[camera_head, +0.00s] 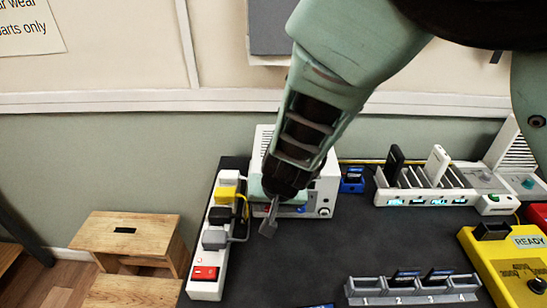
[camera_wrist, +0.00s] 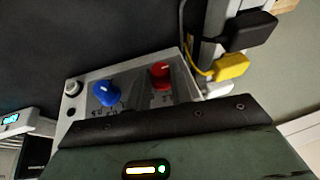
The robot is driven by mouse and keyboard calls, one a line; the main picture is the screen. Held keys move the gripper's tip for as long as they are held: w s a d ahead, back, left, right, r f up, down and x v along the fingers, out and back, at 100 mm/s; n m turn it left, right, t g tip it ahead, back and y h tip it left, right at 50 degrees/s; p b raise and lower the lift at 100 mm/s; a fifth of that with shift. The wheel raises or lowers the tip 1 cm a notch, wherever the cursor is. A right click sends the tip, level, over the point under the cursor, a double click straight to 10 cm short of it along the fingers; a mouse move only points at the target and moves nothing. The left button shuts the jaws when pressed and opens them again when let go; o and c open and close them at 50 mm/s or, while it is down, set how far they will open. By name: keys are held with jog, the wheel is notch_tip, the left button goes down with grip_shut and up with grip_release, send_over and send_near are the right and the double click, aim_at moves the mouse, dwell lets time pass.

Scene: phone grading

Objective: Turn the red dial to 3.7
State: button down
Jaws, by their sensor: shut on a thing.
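The red dial (camera_wrist: 161,72) sits on the front panel of a white box (camera_wrist: 125,72), beside a blue dial (camera_wrist: 104,94). A light pointer line shows on the red dial, but its scale cannot be read. In the head view the box (camera_head: 324,196) stands at the back of the dark table, and the red dial is hidden by my arm. My gripper (camera_head: 269,218) is at the left part of the box's front, where the red dial is, and is shut on it. The fingertips are hard to make out in the wrist view.
A white power strip (camera_head: 208,288) with plugs and a yellow plug (camera_head: 226,194) runs close to the left of my gripper. A phone rack (camera_head: 430,196), a grey slotted stand (camera_head: 415,290) and a yellow box (camera_head: 500,262) are to the right. The middle table is clear.

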jog(key=shift+f+b, duration=0.2)
jog(key=shift+b, duration=0.75)
jog(key=shift+f+y+b, duration=0.1)
jog(key=shift+y+b, duration=0.2)
jog(key=shift+b, duration=0.35)
jog(key=b, duration=0.2)
jog(key=y+b, duration=0.1)
jog(key=b, duration=0.2)
jog(key=shift+d+f, duration=0.15)
jog(key=shift+f, duration=0.1)
jog(key=y+b, duration=0.1)
jog(key=b, duration=0.5)
jog(key=y+b, duration=0.1)
jog(key=b, duration=0.6)
jog(key=m+y+b, duration=0.1)
jog(key=y+b, duration=0.1)
jog(key=b, duration=0.4)
jog(key=shift+d+f+b, duration=0.25)
jog(key=shift+d+b, duration=0.1)
jog(key=shift+d, duration=0.05)
jog(key=y+b, duration=0.1)
jog(key=b, duration=0.5)
jog(key=shift+d+m+t+y+b, duration=0.1)
jog(key=shift+m+t+y+b, duration=0.2)
jog(key=shift+y, duration=0.1)
jog(key=shift+b, duration=0.55)
jog(key=shift+r+y+b, duration=0.35)
jog(key=shift+y+b, duration=0.15)
jog(key=shift+b, duration=1)
